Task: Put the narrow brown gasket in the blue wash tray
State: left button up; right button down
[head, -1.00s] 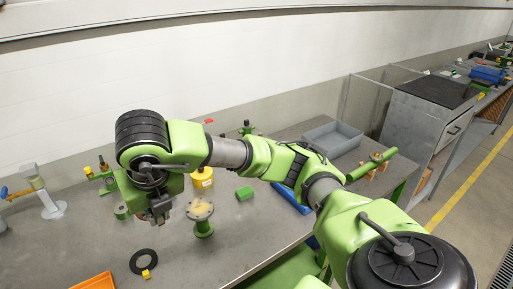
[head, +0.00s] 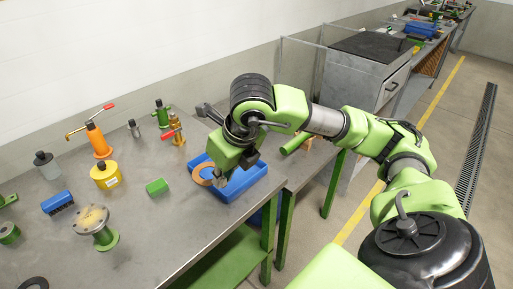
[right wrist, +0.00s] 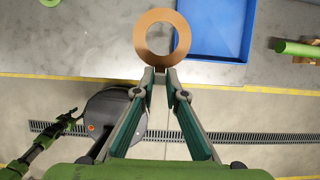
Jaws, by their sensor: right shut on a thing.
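The brown gasket, a flat copper-brown ring (head: 203,180), is pinched at its near rim by my right gripper (head: 219,178). In the right wrist view the fingertips (right wrist: 161,76) are closed on the gasket (right wrist: 142,38), which lies flat and extends away from them. The blue wash tray (head: 258,172) stands near the table's right edge, with my gripper and arm partly covering it. In the right wrist view the gasket overlaps the left side of the tray (right wrist: 225,30); its height above the tray is hard to tell. My left gripper is not in view.
An orange valve body (head: 98,142) stands behind. A black ring (head: 34,283) lies at the bottom left. The table edge is close to the tray.

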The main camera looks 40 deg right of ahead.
jog(key=d+f, duration=0.1)
jog(key=d, duration=0.2)
jog(key=p, duration=0.4)
send_near(235, 177)
jog(key=shift+w+a+f, duration=0.45)
jog(key=shift+w, duration=0.25)
jog(key=shift+w+d+f, duration=0.25)
jog(key=shift+w+f, duration=0.1)
jog(key=shift+f, duration=0.2)
notch_tip(235, 177, down, 3)
jog(key=shift+w+d+p, duration=0.1)
jog(key=shift+d+p, duration=0.05)
jog(key=shift+p, duration=0.85)
jog(key=shift+f, duration=0.2)
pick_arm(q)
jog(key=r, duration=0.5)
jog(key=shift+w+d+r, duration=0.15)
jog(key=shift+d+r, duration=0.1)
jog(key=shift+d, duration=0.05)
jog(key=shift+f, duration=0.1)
pick_arm(e)
jog(key=shift+f, duration=0.1)
